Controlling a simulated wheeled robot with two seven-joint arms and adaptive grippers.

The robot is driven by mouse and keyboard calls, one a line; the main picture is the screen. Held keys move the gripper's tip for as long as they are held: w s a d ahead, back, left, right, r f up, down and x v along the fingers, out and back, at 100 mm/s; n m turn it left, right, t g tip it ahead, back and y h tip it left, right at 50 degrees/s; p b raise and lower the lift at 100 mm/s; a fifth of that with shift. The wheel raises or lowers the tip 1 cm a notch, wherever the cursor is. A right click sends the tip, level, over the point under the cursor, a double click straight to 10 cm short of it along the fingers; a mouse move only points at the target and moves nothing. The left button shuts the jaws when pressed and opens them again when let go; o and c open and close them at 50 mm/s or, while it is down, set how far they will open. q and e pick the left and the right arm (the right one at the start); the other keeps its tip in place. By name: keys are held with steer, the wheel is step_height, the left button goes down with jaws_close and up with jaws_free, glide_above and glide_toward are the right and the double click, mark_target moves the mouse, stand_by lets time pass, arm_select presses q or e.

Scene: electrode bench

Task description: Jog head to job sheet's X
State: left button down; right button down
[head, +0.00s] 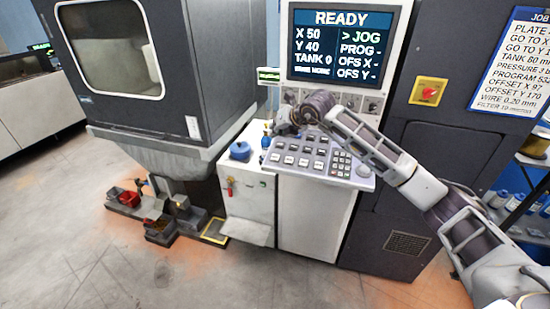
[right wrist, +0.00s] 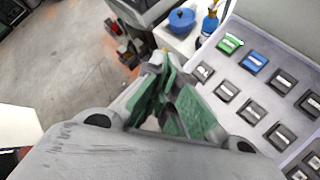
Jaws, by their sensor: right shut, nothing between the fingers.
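The control screen (head: 341,45) reads READY, X 50, Y 40, TANK 0, with the mark beside JOG. The job sheet (head: 508,65) is at the upper right; its GO TO X line is cut off by the picture edge, so the value cannot be read. The sloped key panel (head: 310,158) is below the screen. My right gripper (head: 284,128) is shut and empty over the panel's upper left. In the right wrist view its green-padded fingers (right wrist: 163,72) are left of the green key (right wrist: 230,43) and blue key (right wrist: 254,61), with dark keys nearer. Contact with a key cannot be told.
A blue pot (head: 240,151) and a blue bottle (head: 266,141) stand on the white cabinet left of the panel. A red emergency button (head: 429,92) on a yellow plate is right of the screen. Bins (head: 125,198) stand on the floor at left.

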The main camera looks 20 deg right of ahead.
steer(key=b, duration=0.1)
glide_above(276, 157)
steer(key=shift+s+a+f, duration=0.1)
steer(key=shift+s+f, duration=0.1)
steer(key=shift+f, duration=1.25)
steer(key=shift+s+a+f, duration=0.1)
steer(key=shift+s+f, duration=0.05)
steer(key=shift+f, duration=1.25)
steer(key=shift+w+d+f+b, duration=0.1)
steer(key=shift+w+f+b, duration=0.05)
steer(key=shift+f+b, duration=0.55)
steer(key=shift+w+d+f+b, duration=0.1)
steer(key=shift+f+b, duration=0.5)
steer(key=shift+f, duration=0.15)
steer(key=shift+f, duration=0.1)
steer(key=shift+f+b, duration=0.3)
steer(key=shift+b, duration=0.3)
steer(key=shift+w+d+f+b, duration=0.1)
steer(key=shift+f+b, duration=0.3)
steer(key=shift+b, duration=0.05)
steer(key=shift+r, duration=0.8)
